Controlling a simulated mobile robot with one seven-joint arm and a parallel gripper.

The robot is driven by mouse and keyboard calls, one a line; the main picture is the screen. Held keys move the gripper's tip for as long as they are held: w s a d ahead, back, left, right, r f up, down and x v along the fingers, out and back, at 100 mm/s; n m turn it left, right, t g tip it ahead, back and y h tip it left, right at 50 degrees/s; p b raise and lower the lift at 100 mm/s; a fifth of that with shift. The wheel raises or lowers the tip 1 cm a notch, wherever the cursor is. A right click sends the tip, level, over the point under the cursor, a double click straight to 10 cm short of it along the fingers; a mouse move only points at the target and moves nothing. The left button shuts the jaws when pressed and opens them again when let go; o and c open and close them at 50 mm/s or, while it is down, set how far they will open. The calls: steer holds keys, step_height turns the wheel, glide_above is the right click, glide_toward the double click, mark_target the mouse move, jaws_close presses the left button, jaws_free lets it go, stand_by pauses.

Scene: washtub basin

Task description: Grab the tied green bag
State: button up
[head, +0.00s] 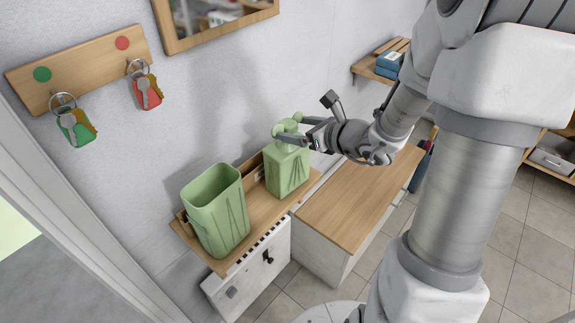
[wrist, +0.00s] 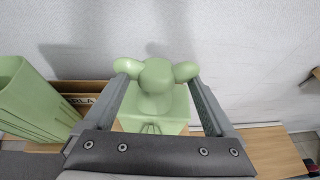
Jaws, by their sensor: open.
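The tied green bag (head: 287,172) stands upright on a wooden shelf top (head: 262,208), against the wall. Its knot, with two rounded ears, shows in the wrist view (wrist: 157,78). My gripper (head: 289,131) is open at the top of the bag. In the wrist view its two fingers lie to the left and right of the knot (wrist: 158,92), close to the ears. I cannot tell whether they touch it. An open green bin-like bag (head: 216,212) stands to the left on the same shelf, and its edge shows in the wrist view (wrist: 32,100).
A wooden bench top (head: 360,205) lies to the right, mostly clear. A key board (head: 82,68) with two sets of keys hangs on the wall at upper left, beside a wood-framed mirror (head: 215,18). A small shelf with a blue item (head: 390,64) is behind my arm.

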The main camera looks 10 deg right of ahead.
steer(key=x, duration=0.5)
steer(key=shift+s+a+r, duration=0.1)
steer(key=shift+a+r, duration=0.05)
jaws_close()
stand_by(0.4)
